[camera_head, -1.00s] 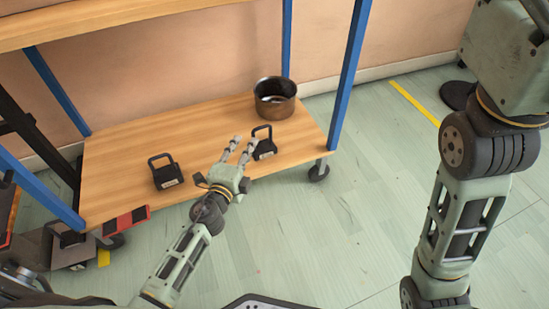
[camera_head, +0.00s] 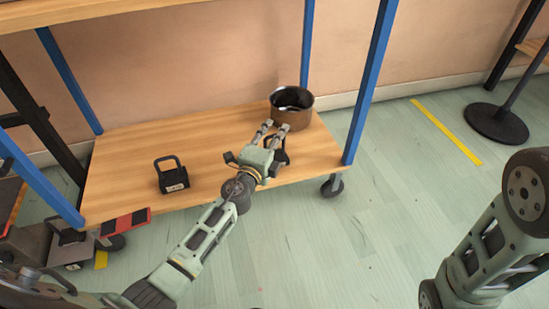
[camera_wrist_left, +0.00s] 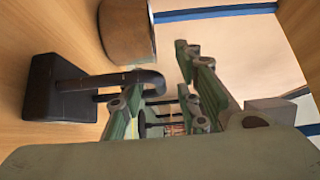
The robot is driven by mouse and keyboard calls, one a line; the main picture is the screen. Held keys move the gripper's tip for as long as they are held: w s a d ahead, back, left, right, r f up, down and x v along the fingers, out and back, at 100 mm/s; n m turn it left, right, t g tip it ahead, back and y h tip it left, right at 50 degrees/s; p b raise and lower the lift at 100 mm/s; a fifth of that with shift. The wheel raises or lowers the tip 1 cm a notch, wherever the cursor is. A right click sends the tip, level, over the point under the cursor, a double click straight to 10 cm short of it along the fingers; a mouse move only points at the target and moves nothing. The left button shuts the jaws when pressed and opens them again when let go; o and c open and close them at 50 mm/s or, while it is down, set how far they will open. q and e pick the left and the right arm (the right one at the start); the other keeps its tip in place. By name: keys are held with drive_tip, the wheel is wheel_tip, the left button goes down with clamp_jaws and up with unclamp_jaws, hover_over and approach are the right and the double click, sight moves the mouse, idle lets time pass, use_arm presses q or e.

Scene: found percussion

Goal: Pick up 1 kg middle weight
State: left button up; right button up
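A black weight with a loop handle (camera_head: 285,155) stands on the lower wooden shelf, largely hidden behind my left gripper (camera_head: 275,126) in the head view. In the left wrist view this weight (camera_wrist_left: 55,88) is at the left, and its handle reaches toward the space between the fingers. My left gripper is open, its fingers spread around or beside the handle; contact is not clear. A second black weight (camera_head: 173,177) stands on the shelf further left. Its label is too small to read. My right gripper is out of view; only that arm shows at the right.
A brown pot (camera_head: 291,108) stands just beyond the left fingertips and also shows in the wrist view (camera_wrist_left: 127,30). Blue posts (camera_head: 366,80) frame the wooden shelf (camera_head: 125,155). A black round stand base (camera_head: 496,123) is on the floor at right. The shelf between the weights is clear.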

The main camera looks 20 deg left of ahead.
use_arm(q)
clamp_jaws()
idle(0.7)
drive_tip(key=shift+r, duration=0.15)
